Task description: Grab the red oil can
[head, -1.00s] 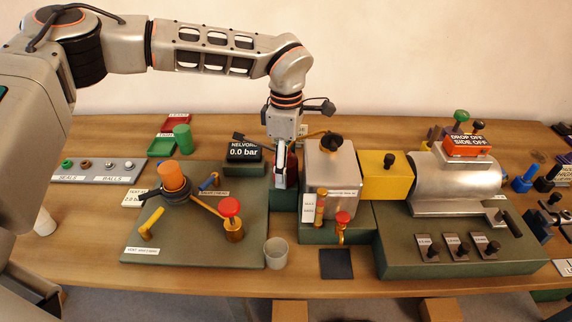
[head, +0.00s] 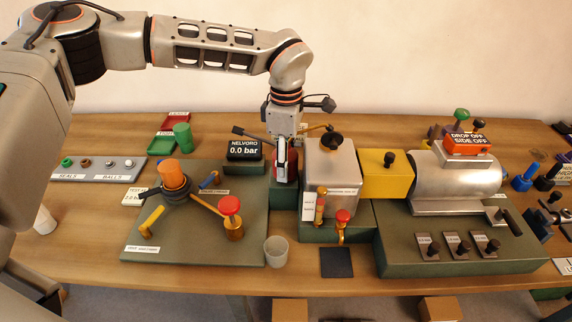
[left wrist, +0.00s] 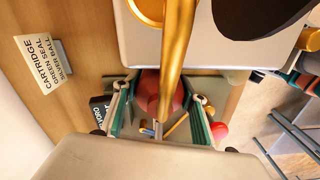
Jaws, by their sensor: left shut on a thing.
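The red oil can (head: 291,172) is in the middle of the head view, just left of the metal box, partly hidden by my left gripper. A dark lever (head: 252,135) reaches left from its top and a gold spout (head: 316,127) reaches right. My left gripper (head: 282,175) points down and is shut on the can. In the left wrist view, the red body (left wrist: 150,90) sits between the two fingers (left wrist: 158,115), and the gold spout (left wrist: 175,55) crosses in front. Whether the can's base touches the green block below is hard to tell. My right gripper is not in view.
The metal box (head: 332,180) with a black cap stands close right of the can. The pressure display (head: 244,150) stands close left. A green plate (head: 190,245) with a red-knobbed valve and orange cylinder lies front left. A grey cup (head: 276,251) stands in front.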

